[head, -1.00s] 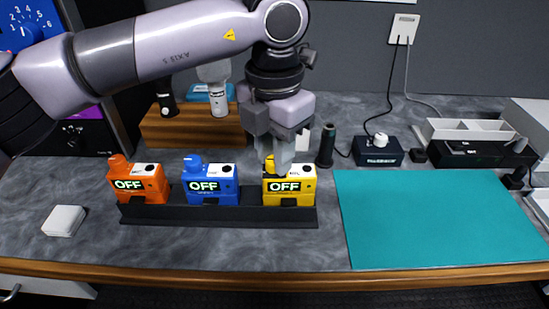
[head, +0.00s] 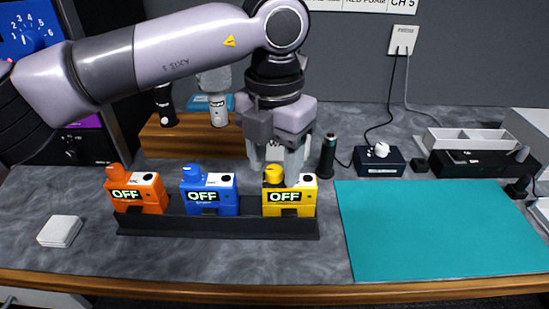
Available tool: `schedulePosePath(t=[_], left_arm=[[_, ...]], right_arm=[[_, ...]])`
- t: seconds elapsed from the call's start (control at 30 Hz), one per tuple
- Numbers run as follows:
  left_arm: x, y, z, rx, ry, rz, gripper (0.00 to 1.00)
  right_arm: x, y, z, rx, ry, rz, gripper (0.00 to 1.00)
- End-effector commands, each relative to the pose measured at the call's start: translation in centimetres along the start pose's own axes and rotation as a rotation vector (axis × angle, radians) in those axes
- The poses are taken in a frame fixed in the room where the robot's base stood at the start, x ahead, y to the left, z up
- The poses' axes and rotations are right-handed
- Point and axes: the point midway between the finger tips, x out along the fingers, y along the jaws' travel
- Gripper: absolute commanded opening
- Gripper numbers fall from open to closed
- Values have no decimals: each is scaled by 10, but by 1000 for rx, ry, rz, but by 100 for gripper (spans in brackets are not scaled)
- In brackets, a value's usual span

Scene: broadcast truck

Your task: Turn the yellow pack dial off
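The yellow pack (head: 290,197) stands at the right end of a black rack (head: 220,229), its display reading OFF. Its round yellow dial (head: 273,174) shows on top at the left. My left gripper (head: 279,165) points down just above and behind the yellow pack, and looks apart from the dial. Its fingers are partly hidden, and I cannot tell how far apart they are. The blue pack (head: 209,194) and the orange pack (head: 136,193) stand to the left in the same rack, both reading OFF. My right gripper is not in view.
A teal mat (head: 440,228) covers the right of the bench. A white box (head: 60,231) lies at the left front. A wooden block (head: 190,138), microphones and a dark cylinder (head: 327,156) stand behind the rack. A black box (head: 378,161) is behind the mat.

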Motion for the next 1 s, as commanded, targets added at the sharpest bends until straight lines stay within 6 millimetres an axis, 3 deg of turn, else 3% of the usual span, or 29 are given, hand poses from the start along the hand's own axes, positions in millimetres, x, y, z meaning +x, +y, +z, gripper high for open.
schedulePosePath(t=[0.33,0.7,1.0], left_arm=[[-4,0,0,0,-1,0,54],[-60,0,0,0,-2,1,54],[-72,0,0,1,0,0,54]], right_arm=[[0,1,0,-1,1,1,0],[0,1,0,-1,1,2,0],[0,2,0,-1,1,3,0]])
